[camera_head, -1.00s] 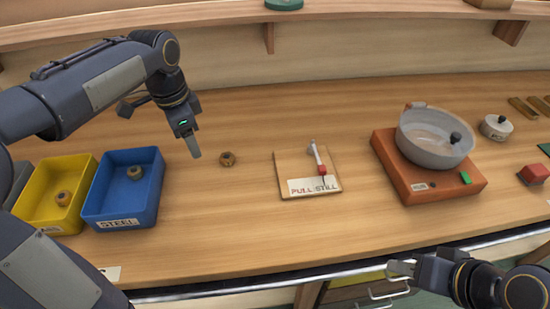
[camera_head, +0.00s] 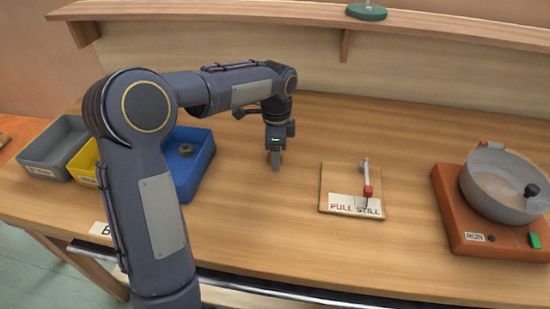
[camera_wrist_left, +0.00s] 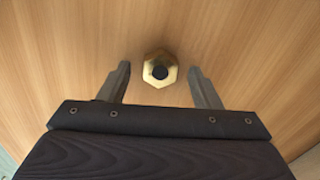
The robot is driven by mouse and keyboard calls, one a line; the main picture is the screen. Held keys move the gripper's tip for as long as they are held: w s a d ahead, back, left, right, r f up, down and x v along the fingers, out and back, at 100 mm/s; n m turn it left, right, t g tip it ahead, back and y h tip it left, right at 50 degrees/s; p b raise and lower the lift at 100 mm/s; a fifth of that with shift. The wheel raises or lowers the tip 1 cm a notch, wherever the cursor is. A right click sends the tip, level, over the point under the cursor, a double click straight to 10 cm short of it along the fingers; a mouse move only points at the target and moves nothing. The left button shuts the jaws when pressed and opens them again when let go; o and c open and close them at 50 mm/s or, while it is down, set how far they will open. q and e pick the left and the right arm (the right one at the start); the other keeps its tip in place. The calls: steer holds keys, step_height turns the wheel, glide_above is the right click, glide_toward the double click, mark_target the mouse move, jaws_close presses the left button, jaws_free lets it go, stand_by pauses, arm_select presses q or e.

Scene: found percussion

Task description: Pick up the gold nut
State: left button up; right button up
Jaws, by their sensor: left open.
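The gold nut (camera_wrist_left: 160,69) lies on the wooden table in the left wrist view, a hexagonal ring with a dark centre hole. My left gripper (camera_wrist_left: 160,78) is open, with one finger on each side of the nut and a gap to both. In the head view my left gripper (camera_head: 275,160) points down at the table, and the nut is hidden there behind it. I cannot tell from these views how high the fingertips are above the table. My right gripper is out of view.
A blue bin (camera_head: 203,178) holding a nut (camera_head: 186,150), a yellow bin (camera_head: 84,163) and a grey bin (camera_head: 62,145) stand left. A board with a red-handled lever (camera_head: 340,205) lies right, then an orange base (camera_head: 455,215) carrying a pan (camera_head: 490,185). A shelf (camera_head: 240,12) runs behind.

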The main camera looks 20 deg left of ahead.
arm_select(q)
steer(key=c, duration=1.1)
steer(key=shift+r, duration=0.15)
steer(key=shift+c, duration=0.2)
steer(key=shift+r, duration=0.3)
step_height(320, 180, up, 2)
steer(key=shift+r, duration=0.1)
steer(key=s+a+r, duration=0.2)
steer(key=s+r, duration=0.8)
steer(key=s, duration=0.4)
